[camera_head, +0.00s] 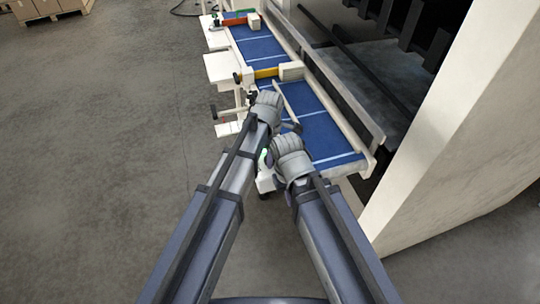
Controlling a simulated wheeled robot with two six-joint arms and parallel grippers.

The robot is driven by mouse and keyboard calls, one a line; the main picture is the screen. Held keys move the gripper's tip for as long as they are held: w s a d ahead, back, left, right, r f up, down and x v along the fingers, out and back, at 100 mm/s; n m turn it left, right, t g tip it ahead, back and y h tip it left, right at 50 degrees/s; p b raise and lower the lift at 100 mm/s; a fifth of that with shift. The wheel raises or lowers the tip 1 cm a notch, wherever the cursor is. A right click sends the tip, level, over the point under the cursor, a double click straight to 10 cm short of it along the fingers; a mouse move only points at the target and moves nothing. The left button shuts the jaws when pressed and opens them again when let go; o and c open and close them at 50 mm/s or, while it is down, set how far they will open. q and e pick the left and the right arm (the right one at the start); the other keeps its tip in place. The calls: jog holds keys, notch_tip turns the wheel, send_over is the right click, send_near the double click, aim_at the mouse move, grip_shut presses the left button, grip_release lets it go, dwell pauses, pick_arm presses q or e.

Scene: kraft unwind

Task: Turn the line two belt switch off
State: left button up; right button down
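Two blue belt sections show ahead, a near one (318,130) and a far one (256,45). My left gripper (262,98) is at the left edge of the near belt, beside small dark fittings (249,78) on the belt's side. Its fingers are too small and covered to tell open from shut. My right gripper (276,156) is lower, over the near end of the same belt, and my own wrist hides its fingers. A small green spot (263,156) shows between the two wrists. I cannot make out the line two switch or its position.
White side shelves (221,68) stand left of the belts. A pale wall (460,130) rises on the right. Cardboard boxes (45,8) stand far left. The grey floor (100,140) at left is clear.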

pick_arm(q)
grip_shut()
jog(key=shift+m, duration=0.4)
jog(key=m, duration=0.6)
jog(key=shift+m, duration=0.3)
jog(key=m, duration=0.6)
jog(key=shift+m, duration=0.4)
